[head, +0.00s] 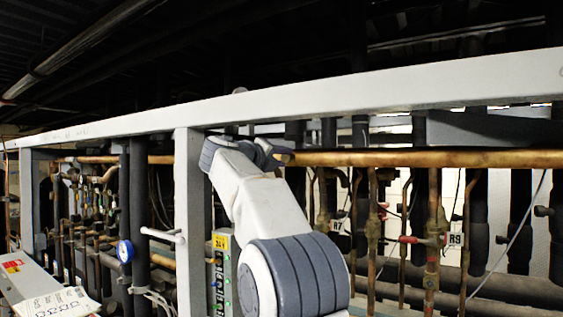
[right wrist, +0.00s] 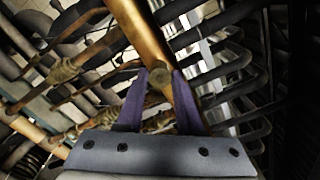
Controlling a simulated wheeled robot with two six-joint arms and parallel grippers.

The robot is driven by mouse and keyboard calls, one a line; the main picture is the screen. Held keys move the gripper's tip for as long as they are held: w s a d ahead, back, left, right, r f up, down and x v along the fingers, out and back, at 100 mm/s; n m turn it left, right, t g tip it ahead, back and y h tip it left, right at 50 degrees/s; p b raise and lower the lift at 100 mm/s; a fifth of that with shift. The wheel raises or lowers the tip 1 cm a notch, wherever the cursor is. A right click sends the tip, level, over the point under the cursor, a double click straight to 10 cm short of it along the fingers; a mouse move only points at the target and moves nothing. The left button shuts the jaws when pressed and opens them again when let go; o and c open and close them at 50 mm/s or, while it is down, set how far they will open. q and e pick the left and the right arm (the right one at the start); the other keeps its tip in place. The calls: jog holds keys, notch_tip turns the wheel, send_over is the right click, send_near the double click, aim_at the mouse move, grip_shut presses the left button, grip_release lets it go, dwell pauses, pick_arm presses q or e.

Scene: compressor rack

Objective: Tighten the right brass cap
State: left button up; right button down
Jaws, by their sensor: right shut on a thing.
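The cap sits against the copper pipe (right wrist: 141,28), which runs past between the fingers. In the head view the cap is largely hidden by the gripper. My left gripper is not in view.
A grey steel beam (head: 400,93) crosses above my right arm, and a grey post (head: 189,220) stands to its left. Vertical copper pipes with valves and tags such as R9 (head: 455,239) stand at right. A blue gauge (head: 125,251) and papers (head: 55,303) are at left.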

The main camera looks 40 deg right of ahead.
jog(key=shift+f+m, duration=0.15)
jog(key=shift+m, duration=0.65)
jog(key=c, duration=0.5)
grip_release()
jog(key=shift+c, duration=0.2)
jog(key=shift+b, duration=0.3)
jog(key=shift+s+a, duration=0.1)
jog(key=shift+a, duration=0.2)
jog(key=b+v, duration=0.4)
jog(key=v, duration=0.6)
